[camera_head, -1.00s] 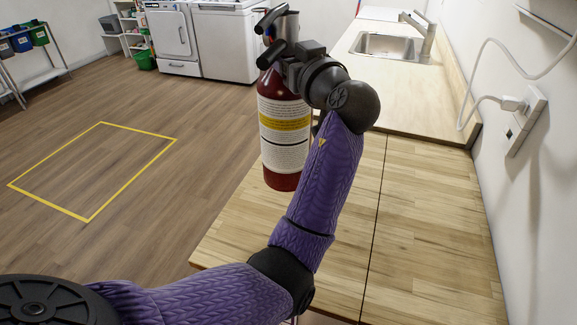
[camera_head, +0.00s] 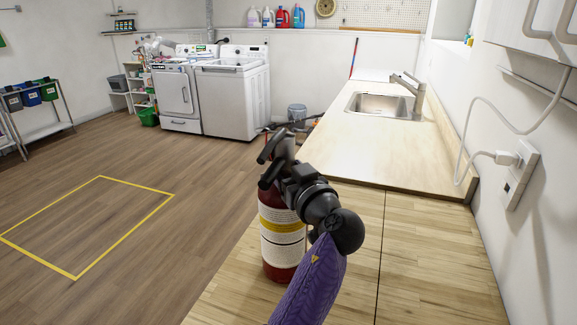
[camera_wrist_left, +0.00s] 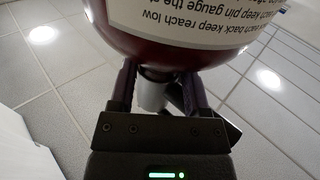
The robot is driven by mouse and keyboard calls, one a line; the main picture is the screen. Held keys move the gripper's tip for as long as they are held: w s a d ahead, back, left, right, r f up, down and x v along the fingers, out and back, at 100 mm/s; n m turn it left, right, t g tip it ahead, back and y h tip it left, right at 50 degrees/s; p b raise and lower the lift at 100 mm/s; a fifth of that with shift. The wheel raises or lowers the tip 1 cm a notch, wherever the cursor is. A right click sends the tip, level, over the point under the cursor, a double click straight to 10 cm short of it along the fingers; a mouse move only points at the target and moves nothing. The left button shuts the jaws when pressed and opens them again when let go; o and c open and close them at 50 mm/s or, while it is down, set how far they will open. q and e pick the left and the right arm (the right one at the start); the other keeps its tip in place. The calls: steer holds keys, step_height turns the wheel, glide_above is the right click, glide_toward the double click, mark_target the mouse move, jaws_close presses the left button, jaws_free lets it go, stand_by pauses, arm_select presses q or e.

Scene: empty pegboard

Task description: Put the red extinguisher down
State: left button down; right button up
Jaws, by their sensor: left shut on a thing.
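The red extinguisher (camera_head: 282,238) is upright in the head view, with a white and yellow label and a black handle at its top. Its base shows against the near wooden counter (camera_head: 420,260); I cannot tell whether it touches the wood. My left gripper (camera_head: 285,178) is shut on its neck, just below the handle. In the left wrist view the two fingers (camera_wrist_left: 166,95) are on either side of the neck, under the red body (camera_wrist_left: 165,52) with its printed label. My right gripper is not in view.
The wooden counter is clear to the right of the extinguisher. Beyond it a paler counter (camera_head: 390,150) holds a sink (camera_head: 380,105). A white cord (camera_head: 475,125) hangs on the right wall. Floor with a yellow taped outline (camera_head: 175,195) lies to the left.

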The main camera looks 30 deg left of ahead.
arm_select(q)
steer(key=shift+r, duration=0.2)
steer(key=shift+c, duration=2.4)
jaws_free()
steer(key=shift+f, duration=0.25)
steer(key=o, duration=0.4)
steer(key=shift+r, duration=0.1)
steer(key=shift+s+d, duration=0.15)
steer(key=shift+d, duration=0.05)
steer(key=v, duration=0.3)
steer(key=b+v, duration=0.1)
steer(key=v, duration=0.3)
steer(key=shift+s+r, duration=0.1)
